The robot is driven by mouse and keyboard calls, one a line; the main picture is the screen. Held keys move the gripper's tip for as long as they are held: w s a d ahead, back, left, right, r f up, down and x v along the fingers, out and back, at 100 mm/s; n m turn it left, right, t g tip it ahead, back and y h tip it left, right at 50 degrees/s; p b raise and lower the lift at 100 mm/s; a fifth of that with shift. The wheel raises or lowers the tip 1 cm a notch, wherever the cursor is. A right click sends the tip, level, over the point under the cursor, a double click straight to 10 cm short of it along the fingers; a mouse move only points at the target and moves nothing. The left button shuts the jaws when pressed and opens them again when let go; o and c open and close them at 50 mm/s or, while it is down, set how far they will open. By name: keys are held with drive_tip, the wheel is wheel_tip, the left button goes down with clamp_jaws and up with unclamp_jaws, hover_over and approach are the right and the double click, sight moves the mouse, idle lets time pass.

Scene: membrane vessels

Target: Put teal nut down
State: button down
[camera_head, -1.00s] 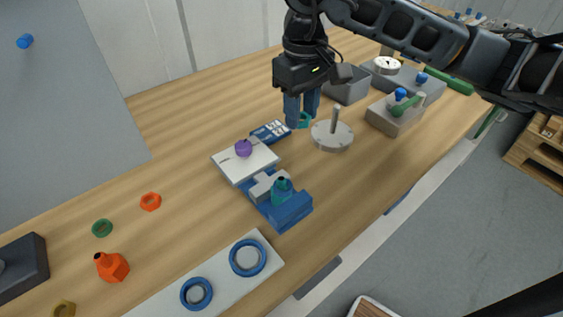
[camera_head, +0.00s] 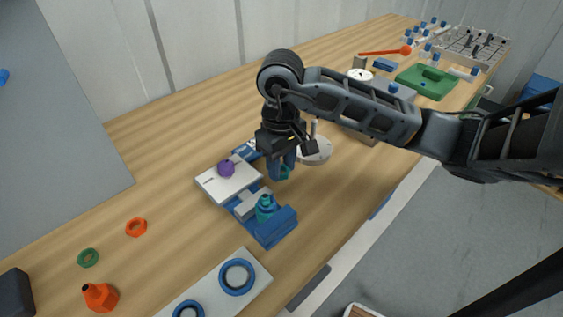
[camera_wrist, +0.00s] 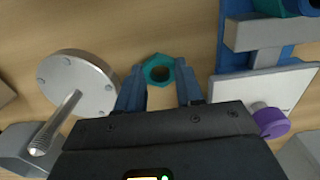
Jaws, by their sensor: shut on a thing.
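The teal nut (camera_wrist: 158,70) is between the blue fingertips of my gripper (camera_wrist: 160,88) in the wrist view, with wood tabletop around it. In the head view the nut (camera_head: 285,172) shows partly behind the fingers of my gripper (camera_head: 281,170). My gripper points down and is shut on the nut, close over the table. Whether the nut touches the tabletop cannot be told. A teal fitting (camera_head: 265,207) sits in the blue and grey fixture just in front of my gripper.
A round metal plate with an upright post (camera_wrist: 77,84) stands on one side of my gripper. On the other side is a white plate with a purple knob (camera_wrist: 270,121). Orange (camera_head: 136,227) and green (camera_head: 88,258) nuts lie at left. Bare wood lies right of the fixture.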

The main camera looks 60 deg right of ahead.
drive_tip(key=shift+f+b, duration=0.15)
drive_tip(key=shift+b, duration=0.15)
drive_tip(key=c, duration=0.7)
unclamp_jaws()
